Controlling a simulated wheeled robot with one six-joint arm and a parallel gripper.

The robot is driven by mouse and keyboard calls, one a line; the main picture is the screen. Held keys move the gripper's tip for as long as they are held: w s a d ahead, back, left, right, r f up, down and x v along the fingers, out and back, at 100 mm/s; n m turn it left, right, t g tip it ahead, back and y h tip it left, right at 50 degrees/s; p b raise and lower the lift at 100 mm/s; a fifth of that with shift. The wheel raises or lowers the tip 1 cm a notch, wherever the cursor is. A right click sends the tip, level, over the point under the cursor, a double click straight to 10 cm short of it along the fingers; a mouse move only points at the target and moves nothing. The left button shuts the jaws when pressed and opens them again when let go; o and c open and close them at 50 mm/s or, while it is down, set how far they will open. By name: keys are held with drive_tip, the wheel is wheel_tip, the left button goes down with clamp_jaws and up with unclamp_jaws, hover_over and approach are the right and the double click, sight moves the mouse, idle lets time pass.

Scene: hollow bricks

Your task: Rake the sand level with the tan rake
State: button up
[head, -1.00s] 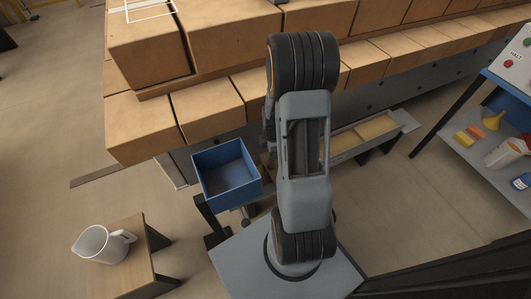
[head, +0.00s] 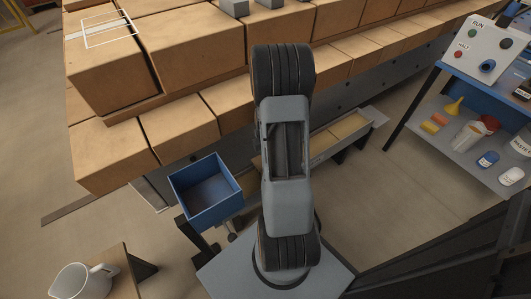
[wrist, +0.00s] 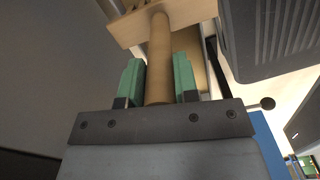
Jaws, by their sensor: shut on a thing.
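In the wrist view my gripper (wrist: 158,78) has green pads shut on the round handle of the tan rake (wrist: 160,45). The rake head lies beyond the fingertips at the top, with its teeth partly cut off by the frame. In the head view my arm hides the gripper and rake. A long grey tray (head: 373,119) right of my arm has a pale tan fill that looks like sand (head: 340,132). My arm covers its left part, and I cannot tell how level the surface is.
A blue bin (head: 205,188) stands left of my arm, and a white jug (head: 80,281) sits on a small wooden table at lower left. A shelf with a control panel (head: 484,47) and several containers is at right.

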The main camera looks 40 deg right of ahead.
drive_tip(key=s+d, duration=0.1)
drive_tip(key=d, duration=1.1)
drive_tip(key=shift+s, duration=0.3)
drive_tip(key=s+d, duration=0.1)
drive_tip(key=d, duration=1.1)
drive_tip(key=shift+s, duration=0.35)
drive_tip(key=s+d+b, duration=0.1)
drive_tip(key=d+b, duration=0.1)
drive_tip(key=d, duration=1)
drive_tip(key=shift+s, duration=0.3)
drive_tip(key=shift+a+r, duration=0.1)
drive_tip(key=shift+r, duration=0.1)
